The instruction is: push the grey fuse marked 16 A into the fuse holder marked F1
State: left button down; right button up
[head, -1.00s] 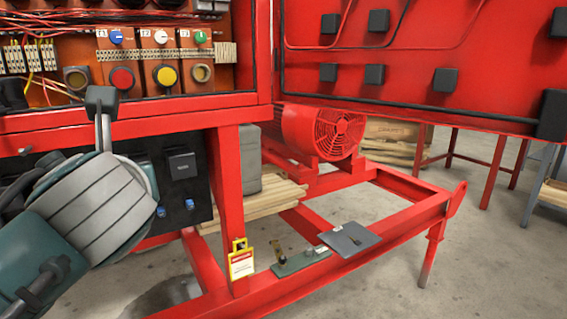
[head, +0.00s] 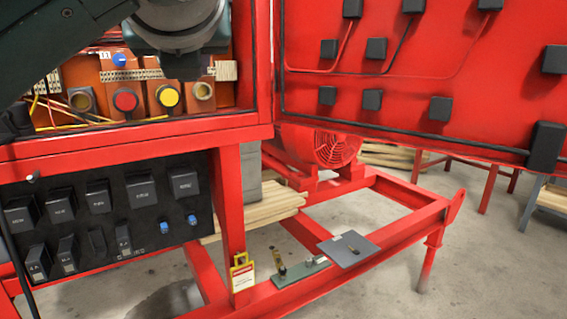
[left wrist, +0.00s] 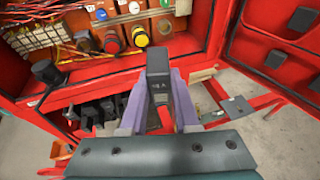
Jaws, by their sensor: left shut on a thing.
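My left gripper (left wrist: 160,88) is shut on a dark grey fuse (left wrist: 157,62), which stands up between the purple fingers. Its marking is too small to read surely. I cannot make out a holder marked F1; the small label by the blue knob (head: 119,60) is hard to read. My right gripper is in neither view.
A black panel (head: 150,252) with several dark blocks hangs below the cabinet. The cabinet door (head: 470,115) stands open at right. Red and yellow round buttons (head: 168,96) are in the cabinet. A grey plate (head: 335,252) and a yellow tag (head: 241,275) are on the red frame.

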pick_arm(q)
jog(key=s+d+r+m+h+p, duration=0.5)
jog(key=s+d+r, duration=0.3)
jog(key=d+r, duration=0.4)
jog(key=s+a+r+n+p, duration=0.2)
jog(key=s+a+p, duration=0.5)
jog(key=a, duration=0.1)
jog(key=w+d+f+m+b, duration=0.1)
jog(key=w+d+f+b, duration=0.1)
jog(key=w+d+b, duration=0.5)
jog(key=w+a+f+n+y+b, duration=0.3)
jog(key=w+a+f+y+b, duration=0.15)
jog(key=w+a+f, duration=0.35)
jog(key=a+f+n+g+y+b, duration=0.1)
jog(key=a+f+n+b, duration=0.1)
jog(key=a+f, duration=0.5)
jog(key=a+f+n+y+b, duration=0.15)
jog(key=a+f, duration=0.25)
jog(key=f, duration=0.7)
jog(key=s+a+f+b, duration=0.2)
jog(key=s+a+f, duration=0.1)
jog(key=f, duration=0.6)
jog(key=s+a+f+y+b, duration=0.1)
jog(key=s+a+f, duration=0.3)
jog(key=f, duration=0.6)
jog(key=shift+s+a+f+g+y+b, duration=0.15)
jog(key=shift+s+g+y+b, duration=0.15)
jog(key=shift+s+b, duration=0.2)
